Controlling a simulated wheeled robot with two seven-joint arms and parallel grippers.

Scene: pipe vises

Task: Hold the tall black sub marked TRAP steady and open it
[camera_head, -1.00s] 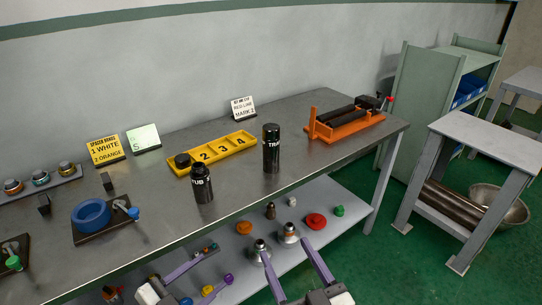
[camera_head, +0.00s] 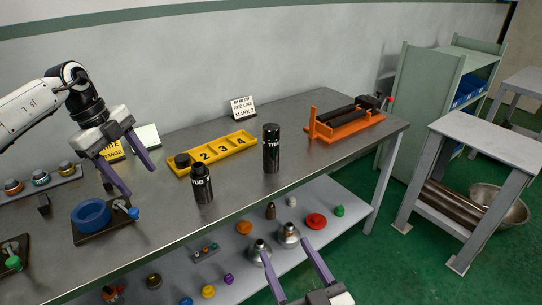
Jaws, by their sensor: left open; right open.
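The tall black sub marked TRAP (camera_head: 271,150) stands upright on the grey metal bench, right of the yellow numbered tray. A shorter black sub (camera_head: 202,186) with a narrower top stands to its left, with partly readable white lettering. My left gripper (camera_head: 142,182) is open and empty above the left part of the bench, well left of both subs, near the blue ring. My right gripper (camera_head: 285,254) is open and empty at the bottom of the view, in front of the bench and below the TRAP sub.
The yellow tray (camera_head: 224,149) has a black piece at its left end. An orange vise (camera_head: 345,124) stands at the bench's right end. A blue ring (camera_head: 91,213) on a dark base lies at left. Signs stand along the back. The bench top (camera_head: 240,211) in front of the subs is clear.

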